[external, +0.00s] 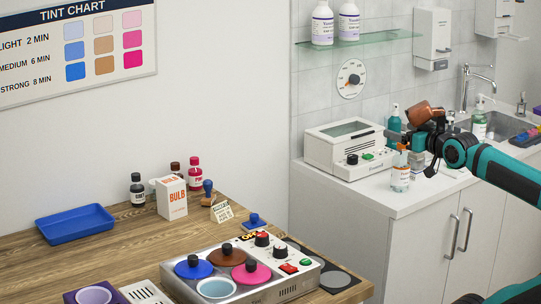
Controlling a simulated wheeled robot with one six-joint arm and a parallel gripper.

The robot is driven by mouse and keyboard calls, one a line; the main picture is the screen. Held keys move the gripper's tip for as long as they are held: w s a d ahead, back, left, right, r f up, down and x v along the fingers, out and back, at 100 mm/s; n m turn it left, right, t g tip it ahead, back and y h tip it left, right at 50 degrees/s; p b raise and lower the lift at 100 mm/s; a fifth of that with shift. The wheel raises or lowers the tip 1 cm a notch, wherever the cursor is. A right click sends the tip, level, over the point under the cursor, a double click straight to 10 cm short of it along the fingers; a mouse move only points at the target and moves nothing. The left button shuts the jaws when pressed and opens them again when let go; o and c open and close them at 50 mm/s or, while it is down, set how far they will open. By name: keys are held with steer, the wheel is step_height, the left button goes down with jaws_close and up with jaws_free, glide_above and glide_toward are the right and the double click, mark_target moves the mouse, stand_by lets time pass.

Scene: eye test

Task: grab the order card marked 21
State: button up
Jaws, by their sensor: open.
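A small cream card (221,211) stands on the wooden table, just right of the white box marked BULB. It bears dark print too small for me to read, so I cannot tell whether it is marked 21. My gripper (408,142) is at the right, over the white counter, far from the card and above an orange-capped bottle (400,178). Its jaws are open, though the fingers are small and dark here. I cannot tell whether a brown, tilted cylinder (422,112) by the wrist is part of my arm.
The BULB box (172,198), a blue-handled stamp (208,192) and several bottles stand near the card. A blue tray (75,224) lies left. A warmer with colored-lidded pots (240,272) fills the table's front. A white machine (342,150) stands on the counter.

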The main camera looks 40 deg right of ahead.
steer(key=n+g+y, duration=0.1)
steer(key=n+g, duration=0.1)
steer(key=g, duration=1.1)
glide_above(221, 207)
steer(key=s+d, duration=0.1)
steer(key=s, duration=0.6)
step_height(221, 207, down, 6)
steer(key=r, duration=0.1)
steer(key=shift+n, duration=0.3)
steer(key=x, duration=1.1)
steer(key=shift+w+d+f, duration=0.1)
steer(key=shift+w+f, duration=0.1)
steer(key=shift+f, duration=0.05)
steer(key=shift+w+d+x, duration=0.1)
steer(key=shift+w+x, duration=0.05)
steer(key=shift+x, duration=1.2)
steer(key=shift+w+d+x, duration=0.15)
steer(key=shift+x, duration=1.25)
steer(key=shift+a+r, duration=0.15)
steer(key=shift+a, duration=0.05)
steer(key=shift+c, duration=0.4)
